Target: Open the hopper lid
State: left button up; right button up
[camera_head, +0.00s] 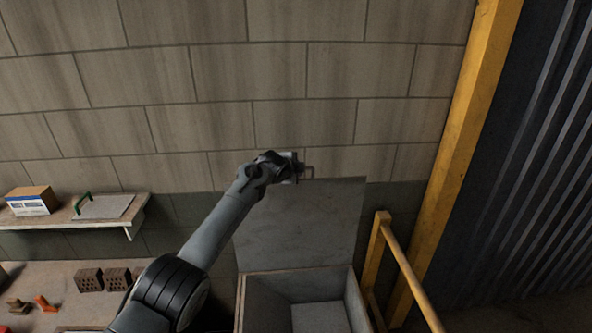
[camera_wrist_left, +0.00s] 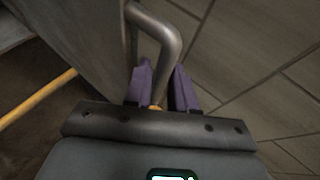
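The grey hopper lid (camera_head: 305,222) stands raised, close to upright, behind the hopper (camera_head: 298,272), whose open top shows its inside in the head view. The lid's bent metal handle (camera_head: 309,170) is at its upper edge and also shows large in the left wrist view (camera_wrist_left: 171,45). My left gripper (camera_head: 298,168) is at this handle. In the wrist view its two purple fingers (camera_wrist_left: 163,85) lie on either side of the handle bar and look closed on it; the exact contact is partly hidden. My right gripper is not in view.
A yellow railing (camera_head: 405,265) and yellow post (camera_head: 462,130) stand right of the hopper. A block wall (camera_head: 280,75) is close behind the lid. At left, a shelf (camera_head: 130,218) holds a box (camera_head: 32,201) and a trowel (camera_head: 103,206); hollow bricks (camera_head: 89,280) lie below.

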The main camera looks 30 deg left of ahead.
pick_arm(q)
jog(key=shift+o, duration=1.2)
jog(key=shift+s, duration=0.1)
jog(key=b+v, duration=0.3)
jog(key=v, duration=0.7)
jog(key=shift+s+r, duration=0.2)
